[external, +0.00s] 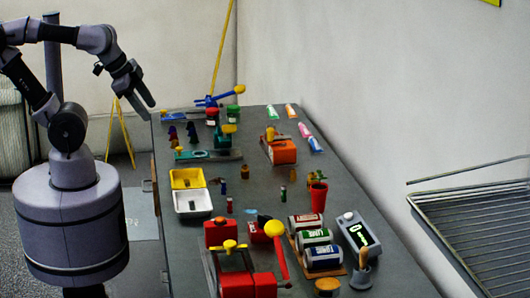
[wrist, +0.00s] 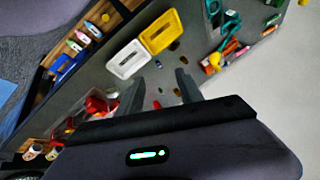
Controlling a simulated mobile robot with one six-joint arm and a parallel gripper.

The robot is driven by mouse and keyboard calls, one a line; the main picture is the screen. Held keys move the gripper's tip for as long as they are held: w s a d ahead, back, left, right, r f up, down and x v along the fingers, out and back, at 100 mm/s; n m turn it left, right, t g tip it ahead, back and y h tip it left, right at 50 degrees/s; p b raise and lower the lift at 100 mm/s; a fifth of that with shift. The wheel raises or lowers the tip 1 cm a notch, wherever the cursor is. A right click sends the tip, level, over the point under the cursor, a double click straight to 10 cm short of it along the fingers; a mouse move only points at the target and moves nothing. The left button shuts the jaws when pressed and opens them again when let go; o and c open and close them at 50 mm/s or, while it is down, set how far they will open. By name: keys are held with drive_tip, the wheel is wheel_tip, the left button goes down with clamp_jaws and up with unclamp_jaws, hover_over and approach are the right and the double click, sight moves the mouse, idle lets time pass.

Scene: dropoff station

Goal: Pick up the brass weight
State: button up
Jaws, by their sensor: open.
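A small brass-brown piece (external: 245,172), which looks like the brass weight, stands on the grey table right of the yellow tray in the external view. A similar small orange-brown piece (external: 229,205) stands nearer, beside the white tray, so I cannot be sure which is the weight. In the wrist view several tiny pieces lie by the trays, too small to identify. My gripper (external: 148,101) is raised beyond the table's left edge, away from both pieces. Its two fingers (wrist: 159,91) are apart with nothing held between them.
The yellow tray (external: 202,179) and white tray (external: 178,202) sit near the left edge. Red tools (external: 250,284), labelled cans (external: 323,257), a red cup (external: 318,197) and an orange tool (external: 281,151) crowd the table. Some bare tabletop surrounds the small pieces.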

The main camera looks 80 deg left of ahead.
drive_tip(key=w+r+n+p, duration=0.2)
drive_tip(key=w+r, duration=0.2)
drive_tip(key=w, duration=0.7)
drive_tip(key=n+g+h, duration=0.1)
drive_tip(key=n+g, duration=0.1)
drive_tip(key=n, duration=0.3)
hover_over(292, 170)
drive_tip(key=s+d, duration=0.1)
drive_tip(key=s, duration=0.1)
wheel_tip(292, 170, down, 24)
drive_tip(key=shift+f, duration=0.15)
drive_tip(key=b+x, duration=0.1)
drive_tip(key=x, duration=0.3)
drive_tip(key=b+x, duration=0.1)
drive_tip(key=x, duration=0.1)
drive_tip(key=shift+w+a+b, duration=0.1)
drive_tip(key=shift+a+b, duration=0.2)
drive_tip(key=shift+r, duration=0.25)
drive_tip(key=shift+c, duration=1.1)
clamp_jaws()
